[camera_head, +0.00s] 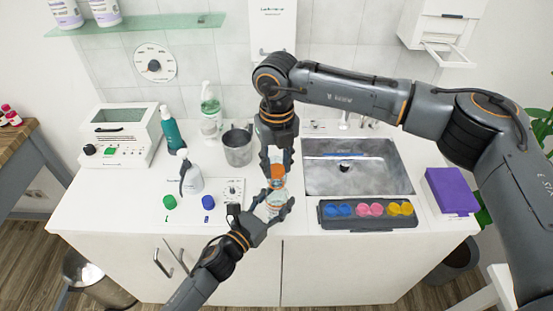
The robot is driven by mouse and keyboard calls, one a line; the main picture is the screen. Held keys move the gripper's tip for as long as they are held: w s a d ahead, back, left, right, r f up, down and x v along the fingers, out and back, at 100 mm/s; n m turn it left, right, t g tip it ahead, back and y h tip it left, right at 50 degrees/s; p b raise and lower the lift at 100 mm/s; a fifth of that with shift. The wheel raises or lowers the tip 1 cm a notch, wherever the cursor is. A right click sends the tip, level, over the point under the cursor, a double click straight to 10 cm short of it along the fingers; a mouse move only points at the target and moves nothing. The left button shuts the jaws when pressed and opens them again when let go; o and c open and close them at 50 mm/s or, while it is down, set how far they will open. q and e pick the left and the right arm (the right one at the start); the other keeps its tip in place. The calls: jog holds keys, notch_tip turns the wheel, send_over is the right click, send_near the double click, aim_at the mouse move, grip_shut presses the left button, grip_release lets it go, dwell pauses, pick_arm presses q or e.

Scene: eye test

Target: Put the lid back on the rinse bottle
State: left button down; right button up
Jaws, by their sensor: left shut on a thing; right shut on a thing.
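A small clear bottle (276,199) stands upright in front of the sink, in the middle of the picture. My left gripper (272,204) comes from below and is shut on the bottle's body. An orange lid (277,171) is right above the bottle, and my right gripper (277,165), pointing down, is shut on it. Orange also shows lower, near the bottle's neck. I cannot tell whether the lid touches the bottle or how it sits. The fingers hide part of both.
A green cap (169,202) and a blue cap (208,202) lie to the left, near a white spray bottle (192,178). A metal cup (238,149) stands behind. The sink (390,176), a grey tray (367,222) and a purple box (451,191) are to the right.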

aim_at(276, 168)
jog(key=shift+f, duration=0.25)
dwell(0.3)
jog(key=shift+f, duration=0.75)
jog(key=shift+f, duration=0.6)
